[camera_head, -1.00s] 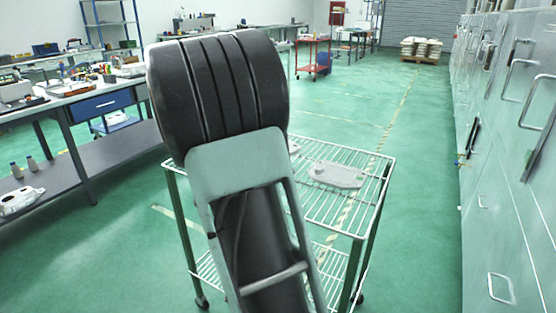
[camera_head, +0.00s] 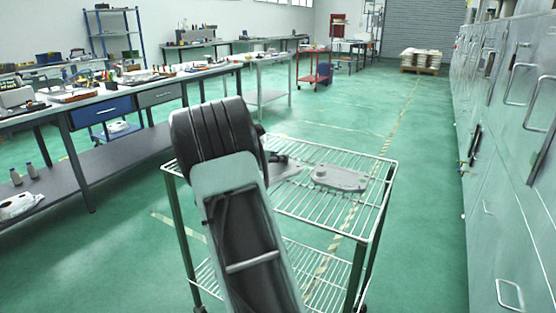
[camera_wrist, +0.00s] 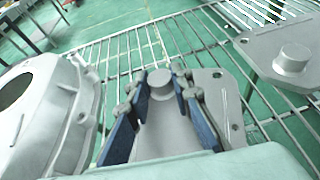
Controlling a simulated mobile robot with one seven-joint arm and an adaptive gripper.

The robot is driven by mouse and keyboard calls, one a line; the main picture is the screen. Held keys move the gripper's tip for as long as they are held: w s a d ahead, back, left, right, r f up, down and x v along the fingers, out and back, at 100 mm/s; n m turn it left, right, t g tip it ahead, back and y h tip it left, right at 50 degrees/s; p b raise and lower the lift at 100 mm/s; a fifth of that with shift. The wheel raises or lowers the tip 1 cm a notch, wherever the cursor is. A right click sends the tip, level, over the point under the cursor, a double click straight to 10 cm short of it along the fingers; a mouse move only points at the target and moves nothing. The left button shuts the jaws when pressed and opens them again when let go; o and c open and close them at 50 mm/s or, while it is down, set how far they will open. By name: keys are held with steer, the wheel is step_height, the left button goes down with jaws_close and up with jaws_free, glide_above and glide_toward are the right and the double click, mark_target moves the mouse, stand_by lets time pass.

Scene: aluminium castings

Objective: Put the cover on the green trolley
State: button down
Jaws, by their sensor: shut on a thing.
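The green trolley (camera_head: 376,215) has a wire top shelf and stands in front of me. My gripper (camera_wrist: 160,84) is shut on the round boss of a flat grey cover (camera_wrist: 170,130), with one blue finger on each side. In the head view this cover (camera_head: 287,172) is low at the top shelf, partly hidden by my arm and gripper (camera_head: 279,159). I cannot tell whether it touches the wires. A second grey cover (camera_head: 340,178) lies flat to its right, also in the wrist view (camera_wrist: 292,58).
A large hollow casting (camera_wrist: 50,120) is close left of the held cover in the wrist view; my arm hides it in the head view. A workbench (camera_head: 130,83) stands left and grey cabinets (camera_head: 510,150) right. The front right of the top shelf looks bare.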

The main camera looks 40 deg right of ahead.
steer(key=c, duration=1.7)
jaws_free()
steer(key=shift+r, duration=0.15)
steer(key=shift+a+r, duration=0.1)
steer(key=shift+a, duration=0.15)
steer(key=p+v, duration=0.2)
steer(key=v, duration=0.9)
steer(key=shift+s+a+r, duration=0.1)
steer(key=shift+s+a, duration=0.1)
steer(key=shift+s, duration=0.05)
